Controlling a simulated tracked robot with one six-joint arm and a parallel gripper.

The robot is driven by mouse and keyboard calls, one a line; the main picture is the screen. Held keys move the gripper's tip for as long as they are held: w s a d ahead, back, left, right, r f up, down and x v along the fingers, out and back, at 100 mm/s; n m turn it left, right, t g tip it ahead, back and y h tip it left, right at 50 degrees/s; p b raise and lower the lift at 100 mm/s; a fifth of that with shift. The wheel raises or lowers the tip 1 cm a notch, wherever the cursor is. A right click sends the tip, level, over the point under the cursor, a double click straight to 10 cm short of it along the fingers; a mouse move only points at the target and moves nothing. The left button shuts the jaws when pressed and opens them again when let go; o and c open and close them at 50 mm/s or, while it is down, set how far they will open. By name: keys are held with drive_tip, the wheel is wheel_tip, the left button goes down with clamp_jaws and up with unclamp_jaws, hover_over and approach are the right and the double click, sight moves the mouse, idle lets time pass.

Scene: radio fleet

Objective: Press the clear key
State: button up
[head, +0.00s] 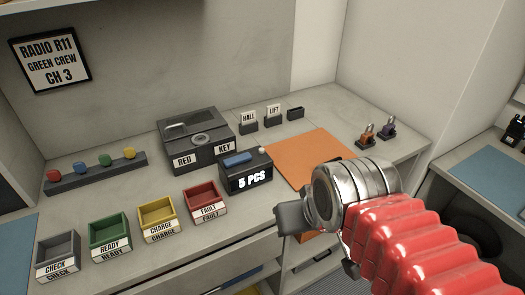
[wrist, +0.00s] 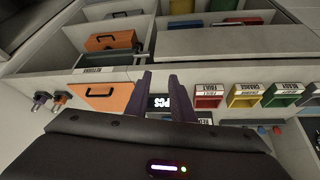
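A black counter box (head: 246,182) stands on the grey desk, its lit front reading "5 PCS". A blue bar key (head: 238,160) lies on its top; I see no word "clear" on it. In the wrist view, which is turned upside down, the counter's display (wrist: 158,103) shows between my fingers, and the blue key is hidden. My gripper (wrist: 161,75) has its two dark fingers apart with nothing held between them. In the head view my arm reaches in from the lower right, and the wrist is right of and nearer than the counter, apart from it.
Behind the counter sits a dark "RED KEY" box (head: 196,140). Labelled trays, including the red fault tray (head: 205,200), line the front left. An orange mat (head: 309,158) lies right of the counter. Padlocks (head: 366,134) stand far right. Open drawers (wrist: 111,41) show below the desk.

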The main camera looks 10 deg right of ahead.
clamp_jaws()
idle(1.4)
